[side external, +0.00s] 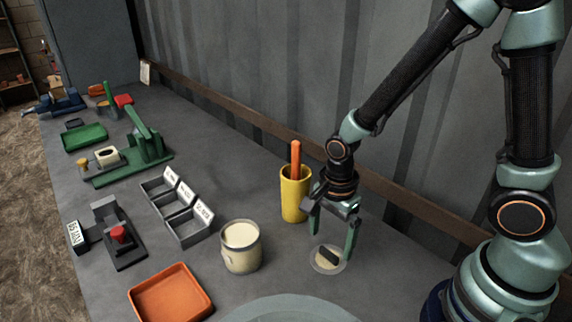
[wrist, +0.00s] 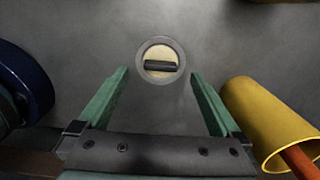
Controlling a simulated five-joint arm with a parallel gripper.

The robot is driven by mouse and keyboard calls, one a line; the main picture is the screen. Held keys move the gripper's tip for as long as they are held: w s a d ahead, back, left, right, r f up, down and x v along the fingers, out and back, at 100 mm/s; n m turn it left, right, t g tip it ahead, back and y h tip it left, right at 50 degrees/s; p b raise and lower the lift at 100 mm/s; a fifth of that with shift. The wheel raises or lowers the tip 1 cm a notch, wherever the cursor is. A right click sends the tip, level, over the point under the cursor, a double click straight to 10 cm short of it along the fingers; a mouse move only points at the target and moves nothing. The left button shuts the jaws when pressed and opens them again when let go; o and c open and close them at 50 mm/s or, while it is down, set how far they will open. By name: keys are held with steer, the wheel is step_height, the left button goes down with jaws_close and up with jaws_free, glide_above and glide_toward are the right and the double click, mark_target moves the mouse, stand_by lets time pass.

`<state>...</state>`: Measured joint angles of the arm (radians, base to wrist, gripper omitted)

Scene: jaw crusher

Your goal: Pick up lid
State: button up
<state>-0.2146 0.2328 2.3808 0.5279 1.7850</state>
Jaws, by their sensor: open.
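The lid (side external: 327,260) is a small round disc with a pale centre, a clear or grey rim and a dark bar handle across it. It lies flat on the grey bench. In the wrist view the lid (wrist: 160,61) sits ahead of the fingertips, about midway between them. My gripper (side external: 333,240) is open above the lid, its green fingers pointing down on either side. In the wrist view my gripper (wrist: 158,75) has its two fingers spread wide with nothing between them. Whether the fingertips reach the handle's height is hard to tell.
A yellow cup (side external: 294,196) with an orange-handled tool stands just behind my gripper. A cream-filled jar (side external: 241,248) stands left of the lid. An orange tray (side external: 170,295), labelled grey bins (side external: 181,214) and a green jaw crusher (side external: 140,150) lie further left. A wall rail runs behind.

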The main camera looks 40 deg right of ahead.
mark_target(329, 252)
steer(key=shift+f, duration=2.05)
steer(key=c, duration=1.4)
